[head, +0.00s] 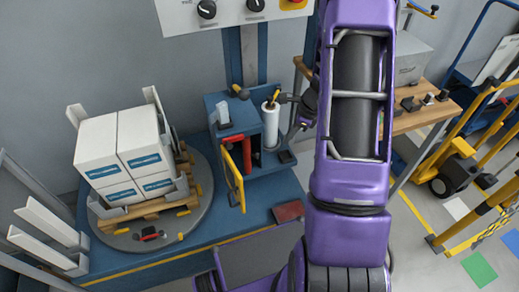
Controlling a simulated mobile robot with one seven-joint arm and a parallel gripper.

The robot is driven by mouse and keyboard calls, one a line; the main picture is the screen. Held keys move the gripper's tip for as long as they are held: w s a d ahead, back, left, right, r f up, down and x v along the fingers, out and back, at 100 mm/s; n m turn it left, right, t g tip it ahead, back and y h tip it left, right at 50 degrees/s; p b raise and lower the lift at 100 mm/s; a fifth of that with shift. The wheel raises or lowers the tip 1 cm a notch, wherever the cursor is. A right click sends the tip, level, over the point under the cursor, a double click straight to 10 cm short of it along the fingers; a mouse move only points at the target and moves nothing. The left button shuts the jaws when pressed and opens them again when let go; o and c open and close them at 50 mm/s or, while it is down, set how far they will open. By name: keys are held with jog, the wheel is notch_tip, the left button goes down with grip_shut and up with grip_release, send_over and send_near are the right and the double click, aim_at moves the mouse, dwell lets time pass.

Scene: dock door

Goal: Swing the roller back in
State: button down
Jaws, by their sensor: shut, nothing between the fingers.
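A blue wrapping carriage (228,112) on the mast holds an upright white film roll (270,126). A yellow frame (233,182) stands swung out from the carriage's front, toward me. A dark, upright roller appears to sit within it, but I cannot make out its edges. A red upright part (246,154) shows in the opening behind the frame. My gripper (284,98) is shut and empty at the upper right of the film roll, apart from the yellow frame. I cannot tell whether it touches the roll; my purple arm comes down on the right.
White boxes (122,152) stand on a wooden pallet on a round grey turntable (205,194) at left. A control panel (215,12) hangs above. A wooden bench (425,116) and yellow trolleys are at right. A dark red block (288,211) lies on the blue base.

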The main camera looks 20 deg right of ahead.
jog(key=shift+f, duration=0.1)
jog(key=w+a+f+b, duration=0.1)
jog(key=w+a+f, duration=0.3)
jog(key=f, duration=0.5)
jog(key=shift+a+f, duration=0.25)
jog(key=shift+a, duration=0.85)
